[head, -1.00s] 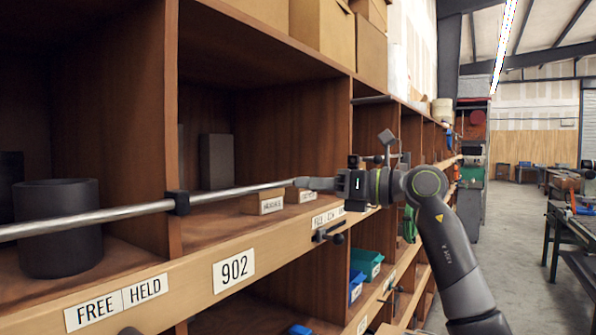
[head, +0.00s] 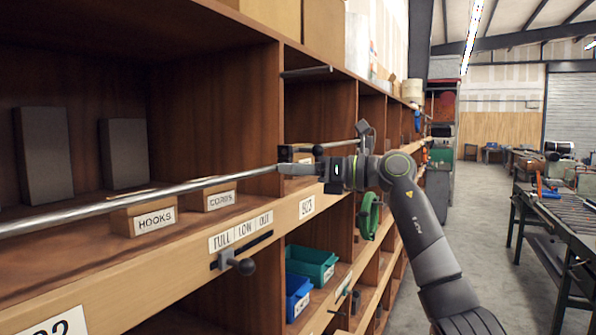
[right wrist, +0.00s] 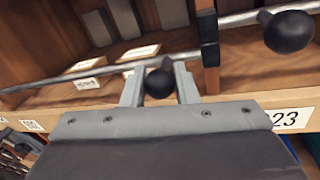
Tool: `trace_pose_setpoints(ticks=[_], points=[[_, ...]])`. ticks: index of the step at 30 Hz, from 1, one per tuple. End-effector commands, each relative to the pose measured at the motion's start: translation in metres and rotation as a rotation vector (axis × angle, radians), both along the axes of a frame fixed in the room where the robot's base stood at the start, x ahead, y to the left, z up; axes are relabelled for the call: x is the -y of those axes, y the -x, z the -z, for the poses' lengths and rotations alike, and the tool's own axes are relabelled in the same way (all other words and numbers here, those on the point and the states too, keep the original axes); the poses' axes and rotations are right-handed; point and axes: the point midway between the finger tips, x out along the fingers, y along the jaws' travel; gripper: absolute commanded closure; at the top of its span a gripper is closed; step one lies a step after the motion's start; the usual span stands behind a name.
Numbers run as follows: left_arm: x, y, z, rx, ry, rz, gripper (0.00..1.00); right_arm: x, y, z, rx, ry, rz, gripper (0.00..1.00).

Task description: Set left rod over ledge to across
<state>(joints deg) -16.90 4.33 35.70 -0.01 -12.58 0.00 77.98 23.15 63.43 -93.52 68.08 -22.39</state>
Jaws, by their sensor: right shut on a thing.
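The left rod (head: 150,195) is a long grey metal bar above the shelf ledge (head: 150,248). It runs from the left edge of the head view to my right gripper (head: 284,169), beside a dark bracket (head: 285,153) on the upright. In the right wrist view, a black ball knob (right wrist: 158,82) sits between the two fingers, and the rod (right wrist: 105,72) passes just beyond them. The rod's left end is out of view. My left gripper is out of view.
Bins marked HOOKS (head: 143,219) and CORDS (head: 212,196) stand behind the rod. A lever with a dark knob (head: 246,266) sticks out below the ledge. Another black knob (right wrist: 288,30) is right of the bracket.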

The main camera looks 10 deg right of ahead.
Motion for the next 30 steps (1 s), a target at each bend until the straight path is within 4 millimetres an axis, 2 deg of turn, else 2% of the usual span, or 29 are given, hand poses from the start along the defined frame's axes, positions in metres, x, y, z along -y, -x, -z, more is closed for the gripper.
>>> trace_pose_setpoints(ticks=[7, 13, 14, 18, 26, 30], points=[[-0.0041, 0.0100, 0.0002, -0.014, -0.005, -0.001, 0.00, 0.0023, -0.0021, 0.0008, -0.002, 0.001, 0.009, 1.00], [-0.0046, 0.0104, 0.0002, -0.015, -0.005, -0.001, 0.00, 0.0027, -0.0023, -0.0001, 0.001, 0.001, 0.011, 1.00], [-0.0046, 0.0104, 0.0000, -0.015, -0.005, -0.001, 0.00, 0.0027, -0.0023, -0.0002, 0.001, 0.001, 0.011, 0.72], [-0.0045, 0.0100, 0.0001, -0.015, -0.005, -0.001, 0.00, 0.0024, -0.0020, 0.0001, 0.000, 0.001, 0.010, 0.54], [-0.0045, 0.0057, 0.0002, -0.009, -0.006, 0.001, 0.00, 0.0018, -0.0015, 0.0009, -0.001, 0.001, 0.007, 0.53], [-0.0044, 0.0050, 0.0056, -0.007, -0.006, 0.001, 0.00, 0.0095, 0.0016, 0.0029, -0.001, 0.001, 0.008, 0.53]])
